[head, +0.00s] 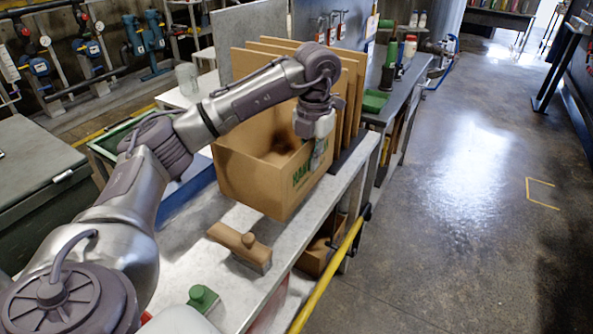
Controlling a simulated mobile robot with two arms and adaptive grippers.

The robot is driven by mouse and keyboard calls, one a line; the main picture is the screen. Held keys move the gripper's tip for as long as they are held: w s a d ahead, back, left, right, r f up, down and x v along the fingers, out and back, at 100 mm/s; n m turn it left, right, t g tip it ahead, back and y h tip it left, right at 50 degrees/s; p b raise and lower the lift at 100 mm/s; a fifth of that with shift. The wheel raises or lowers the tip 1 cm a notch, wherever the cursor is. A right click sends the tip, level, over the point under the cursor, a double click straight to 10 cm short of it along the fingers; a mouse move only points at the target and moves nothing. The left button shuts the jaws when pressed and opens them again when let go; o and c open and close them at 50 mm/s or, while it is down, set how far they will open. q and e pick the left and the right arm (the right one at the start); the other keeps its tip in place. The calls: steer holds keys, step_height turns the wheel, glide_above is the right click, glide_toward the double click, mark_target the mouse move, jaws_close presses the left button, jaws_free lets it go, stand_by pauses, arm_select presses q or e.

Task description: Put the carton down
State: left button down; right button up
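The carton (248,182) is an open brown box with green lettering on its right face. It is over the light grey bench, in the middle of the head view. My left arm reaches across above it from the left. My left gripper (319,152) points down at the carton's right rim, and its fingers appear closed on that wall. The far finger is partly hidden. I cannot tell whether the carton's base touches the bench or hangs slightly above it. My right gripper is not in view.
The grey bench (225,287) carries a wooden-handled brush (240,246) in front of the carton and a green-capped item (203,298) nearer me. Upright cardboard sheets (352,80) stand behind the carton. A yellow rail (328,275) runs along the bench's right side. The floor to the right is clear.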

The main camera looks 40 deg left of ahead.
mark_target(310, 189)
arm_select(q)
step_height(310, 189, down, 3)
steer(key=shift+w+a+f, duration=0.1)
steer(key=shift+a, duration=0.05)
steer(key=shift+f, duration=1.8)
steer(key=c, duration=1.3)
jaws_free()
steer(key=shift+p, duration=0.3)
steer(key=r, duration=1.2)
steer(key=shift+d+r+b, duration=0.15)
steer(key=shift+d+b, duration=0.05)
steer(key=shift+b, duration=0.2)
